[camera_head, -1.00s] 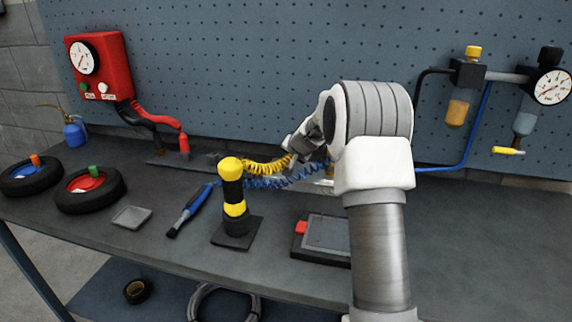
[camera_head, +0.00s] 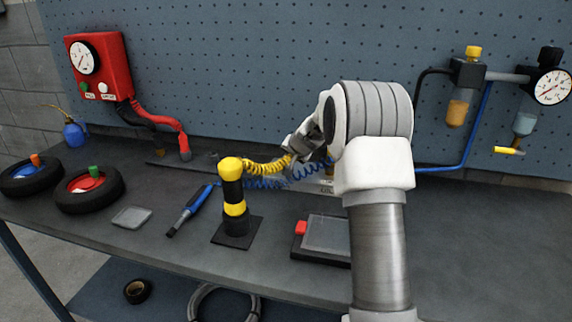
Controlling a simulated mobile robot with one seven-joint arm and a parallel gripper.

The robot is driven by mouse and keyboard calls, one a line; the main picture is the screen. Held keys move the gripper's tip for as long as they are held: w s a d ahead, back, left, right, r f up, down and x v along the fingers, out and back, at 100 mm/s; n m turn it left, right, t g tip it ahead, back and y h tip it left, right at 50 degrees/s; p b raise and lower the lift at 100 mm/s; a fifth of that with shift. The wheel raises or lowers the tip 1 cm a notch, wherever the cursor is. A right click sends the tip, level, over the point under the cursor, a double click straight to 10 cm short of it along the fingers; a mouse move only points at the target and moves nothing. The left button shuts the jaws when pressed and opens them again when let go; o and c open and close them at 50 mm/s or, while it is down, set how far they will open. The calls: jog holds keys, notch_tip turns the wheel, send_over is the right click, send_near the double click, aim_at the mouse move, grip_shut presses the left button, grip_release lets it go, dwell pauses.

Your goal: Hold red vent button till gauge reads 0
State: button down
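A red button (camera_head: 301,228) sits at the left end of a low dark box with a grey panel (camera_head: 326,234) on the bench; I cannot read a label on it. A red wall box (camera_head: 117,62) at the upper left carries a round white gauge (camera_head: 83,58), with a green button (camera_head: 83,88) and a white one (camera_head: 103,87) below. The gauge's reading is too small to tell. My gripper (camera_head: 298,152) is above the bench, behind the low box and apart from it. My wrist partly hides it, and its fingers are unclear against the coiled hoses.
A yellow-black post (camera_head: 233,197) stands left of the low box. A blue tool (camera_head: 193,209), grey tray (camera_head: 132,217) and two wheels (camera_head: 88,190) lie further left. Yellow and blue coiled hoses (camera_head: 264,167) run behind. A second gauge (camera_head: 552,87) hangs at the upper right. The bench's right side is clear.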

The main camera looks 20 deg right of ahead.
jog(key=shift+r, duration=0.1)
jog(key=shift+r+p, duration=0.65)
jog(key=shift+r, duration=0.2)
jog(key=shift+r+p, duration=1.8)
jog(key=shift+r, duration=0.7)
